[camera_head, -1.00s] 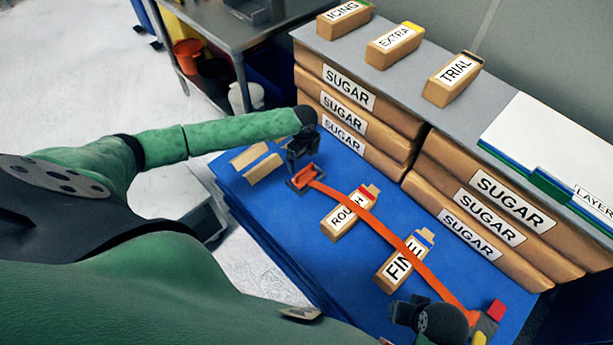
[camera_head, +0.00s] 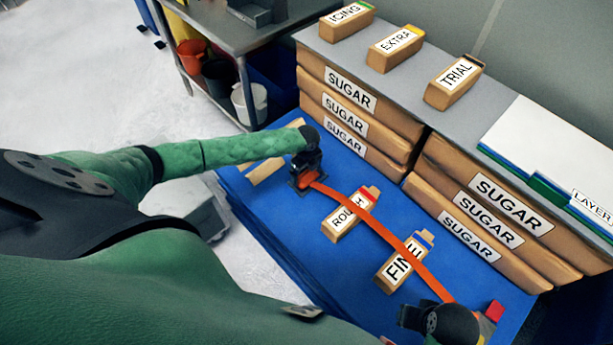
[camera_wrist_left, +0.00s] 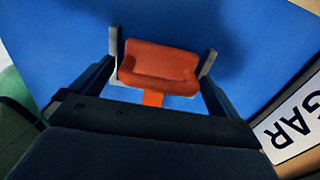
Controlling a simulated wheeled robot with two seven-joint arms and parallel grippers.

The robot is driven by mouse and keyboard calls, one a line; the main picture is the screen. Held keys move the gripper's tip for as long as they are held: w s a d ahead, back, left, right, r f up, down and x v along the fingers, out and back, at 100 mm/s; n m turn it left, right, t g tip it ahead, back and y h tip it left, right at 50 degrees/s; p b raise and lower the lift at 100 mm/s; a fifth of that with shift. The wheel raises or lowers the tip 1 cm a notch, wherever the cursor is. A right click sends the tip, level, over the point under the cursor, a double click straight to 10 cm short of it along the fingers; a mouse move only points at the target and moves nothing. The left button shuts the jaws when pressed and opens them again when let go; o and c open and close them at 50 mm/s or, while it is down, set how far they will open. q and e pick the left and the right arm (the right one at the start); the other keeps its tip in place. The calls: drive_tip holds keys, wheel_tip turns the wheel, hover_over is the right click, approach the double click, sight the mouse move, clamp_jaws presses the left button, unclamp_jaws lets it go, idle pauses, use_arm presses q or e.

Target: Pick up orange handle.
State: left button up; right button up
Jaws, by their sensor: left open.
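The orange handle (camera_head: 309,180) is at the far left end of a long orange strap (camera_head: 385,231) that runs over the blue table. My left gripper (camera_head: 304,184) is right above the handle. In the left wrist view the orange handle (camera_wrist_left: 157,66) lies between the two spread fingers of my left gripper (camera_wrist_left: 160,62), with a narrow orange strip running down from it. The fingers are open on either side of it. My right gripper (camera_head: 470,318) is at the strap's other end, low in the view; its fingers are mostly hidden by its wrist.
The blue table (camera_head: 300,240) carries a ROUGH box (camera_head: 347,222) and a FINE box (camera_head: 397,270), both under or beside the strap. A stack of SUGAR bags (camera_head: 350,115) stands behind. A red block (camera_head: 494,310) lies near the right gripper.

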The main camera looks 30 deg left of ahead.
use_arm(q)
drive_tip(key=c, duration=0.9)
drive_tip(key=shift+r, duration=0.1)
